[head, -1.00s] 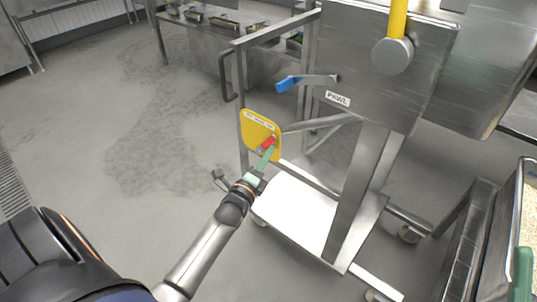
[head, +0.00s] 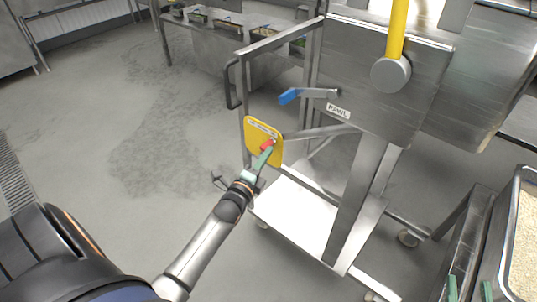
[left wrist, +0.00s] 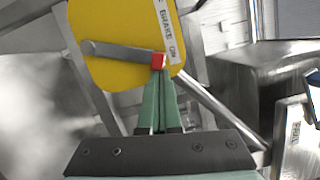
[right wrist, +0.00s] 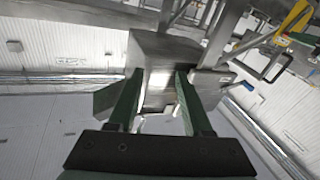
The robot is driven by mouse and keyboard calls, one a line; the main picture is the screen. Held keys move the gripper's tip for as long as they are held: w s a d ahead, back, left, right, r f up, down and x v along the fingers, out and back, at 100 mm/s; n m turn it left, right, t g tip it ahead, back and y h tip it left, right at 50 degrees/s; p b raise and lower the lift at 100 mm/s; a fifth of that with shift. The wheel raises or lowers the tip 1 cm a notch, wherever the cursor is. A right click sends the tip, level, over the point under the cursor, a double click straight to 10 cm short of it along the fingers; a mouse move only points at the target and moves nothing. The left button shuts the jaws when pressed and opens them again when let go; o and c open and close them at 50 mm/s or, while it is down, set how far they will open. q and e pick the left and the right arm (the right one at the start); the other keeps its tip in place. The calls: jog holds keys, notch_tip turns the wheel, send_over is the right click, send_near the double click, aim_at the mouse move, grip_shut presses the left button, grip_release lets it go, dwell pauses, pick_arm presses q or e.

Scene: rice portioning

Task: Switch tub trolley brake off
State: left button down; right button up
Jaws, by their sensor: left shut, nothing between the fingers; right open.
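The trolley brake is a yellow plate (head: 253,131) low on the steel trolley frame, with a lever ending in a red tip (head: 267,145). In the left wrist view, the grey lever (left wrist: 112,50) runs across the yellow plate (left wrist: 95,22) to the red tip (left wrist: 158,60), near a label reading "BRAKE ON" (left wrist: 168,32). My left gripper (head: 265,155) is shut and empty; its fingertips (left wrist: 160,74) are at the red tip, and I cannot tell if they touch. My right gripper (head: 470,283) is open and empty at the lower right, also seen in the right wrist view (right wrist: 157,78).
A blue-handled lever (head: 289,96) above a "PAWL" label (head: 338,111) sits above the brake plate. A yellow bar (head: 397,30) stands on the tub side. A rice tray (head: 516,215) is at the right. The floor (head: 100,120) left of the trolley is clear.

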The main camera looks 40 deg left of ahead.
pick_arm(q)
jog(key=shift+a+r+n+p, duration=0.6)
jog(key=shift+a+n+p, duration=0.1)
jog(key=shift+p, duration=0.25)
jog(key=a+n+g+h+p, duration=0.1)
jog(key=a+n+g+p, duration=0.1)
jog(key=a+n+p, duration=0.3)
jog(key=shift+w+a+n, duration=0.45)
jog(key=shift+a+n, duration=1.15)
jog(key=shift+a, duration=0.85)
pick_arm(e)
jog(key=s+f+m+g+h, duration=0.1)
jog(key=s+f+g, duration=0.3)
jog(key=f, duration=0.4)
jog(key=s+f+m+g+h, duration=0.1)
jog(key=s+f+g, duration=0.2)
jog(key=f+g, duration=0.2)
jog(key=shift+s+a+f, duration=0.35)
jog(key=shift+s+f, duration=0.05)
jog(key=shift+f, duration=1.1)
pick_arm(q)
jog(key=shift+r, duration=0.15)
pick_arm(e)
jog(key=shift+r+m, duration=0.1)
jog(key=shift+m, duration=0.2)
